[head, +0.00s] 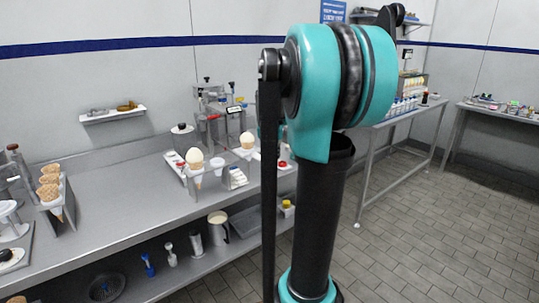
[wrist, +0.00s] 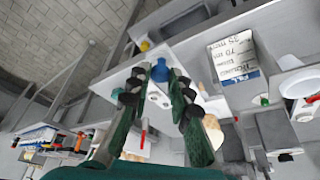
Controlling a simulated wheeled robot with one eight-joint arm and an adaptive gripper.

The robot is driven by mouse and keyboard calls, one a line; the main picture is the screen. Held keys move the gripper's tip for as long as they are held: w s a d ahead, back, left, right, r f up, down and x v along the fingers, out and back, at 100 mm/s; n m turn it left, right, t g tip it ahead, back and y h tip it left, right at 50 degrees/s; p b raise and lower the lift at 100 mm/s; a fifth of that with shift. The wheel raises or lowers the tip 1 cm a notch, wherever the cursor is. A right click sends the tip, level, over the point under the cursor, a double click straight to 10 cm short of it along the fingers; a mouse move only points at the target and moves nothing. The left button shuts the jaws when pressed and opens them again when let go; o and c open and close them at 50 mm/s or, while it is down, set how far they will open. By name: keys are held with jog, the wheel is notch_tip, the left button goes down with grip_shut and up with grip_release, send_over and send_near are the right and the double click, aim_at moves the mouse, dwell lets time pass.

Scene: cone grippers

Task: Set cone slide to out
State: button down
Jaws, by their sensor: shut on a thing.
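My gripper (wrist: 158,74) shows in the wrist view with two dark, green-padded fingers pointing up the picture. The fingers stand a little apart, and a small blue piece (wrist: 160,72) shows between their tips. I cannot tell whether this piece is gripped or lies behind. In the head view my arm hides the gripper. A metal machine (head: 213,108) stands at the back of the counter. In front of it are filled cones (head: 194,158) in a metal holder (head: 197,180). I cannot clearly make out the cone slide or its position.
The steel counter (head: 125,205) has bare room at left of centre. A stand with empty waffle cones (head: 49,186) is at its left. A jug (head: 217,228) is on the shelf below. A handwritten label (wrist: 233,60) shows in the wrist view. The tiled floor (head: 440,230) at right is clear.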

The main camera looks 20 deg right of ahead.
jog(key=shift+s, duration=0.2)
jog(key=c, duration=1.4)
grip_release()
jog(key=shift+d, duration=0.1)
jog(key=shift+o, duration=0.2)
jog(key=v, duration=1.2)
jog(key=shift+f, duration=0.1)
jog(key=s+a+f+n, duration=0.1)
jog(key=s+a+f, duration=0.2)
jog(key=s+f, duration=0.4)
jog(key=s+a+f+n+y, duration=0.1)
jog(key=s+a+f, duration=0.3)
jog(key=f, duration=0.9)
jog(key=s+a+f+n+y, duration=0.1)
jog(key=s+a+f+n, duration=0.2)
jog(key=s+f, duration=0.7)
jog(key=shift+s+a+f, duration=0.2)
jog(key=shift+a, duration=0.5)
